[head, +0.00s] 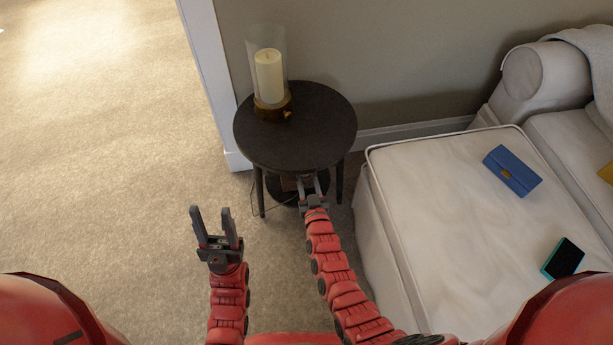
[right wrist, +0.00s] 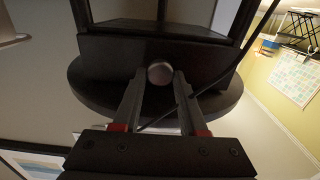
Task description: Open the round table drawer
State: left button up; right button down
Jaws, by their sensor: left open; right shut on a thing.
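The dark round table (head: 300,145) stands against the wall, its drawer on the near side. Part of the drawer (head: 289,183) shows below the tabletop's near edge. In the right wrist view, the dark drawer front (right wrist: 112,52) has a small round metal knob (right wrist: 160,73). My right gripper (head: 311,184) is at the drawer; its fingers (right wrist: 161,88) are shut on the knob, one on each side. How far the drawer stands out is hard to tell. My left gripper (head: 216,222) is open and empty, above the carpet to the left of the table.
A candle in a glass holder (head: 268,75) stands on the tabletop's back left. A cream sofa seat (head: 430,215) is close to the right of my right arm, with a blue purse (head: 512,170) and a dark phone-like object (head: 563,259) on it. Carpet (head: 100,150) is clear at left.

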jog(key=s+d+p, duration=0.3)
jog(key=s+p, duration=0.1)
jog(key=s, duration=1.1)
jog(key=shift+s, duration=0.35)
jog(key=shift+c, duration=2.3)
grip_release()
jog(key=s+d, duration=0.1)
jog(key=s, duration=0.7)
jog(key=s+d+p, duration=0.1)
jog(key=s+d, duration=0.1)
jog(key=s, duration=0.7)
jog(key=shift+d, duration=0.25)
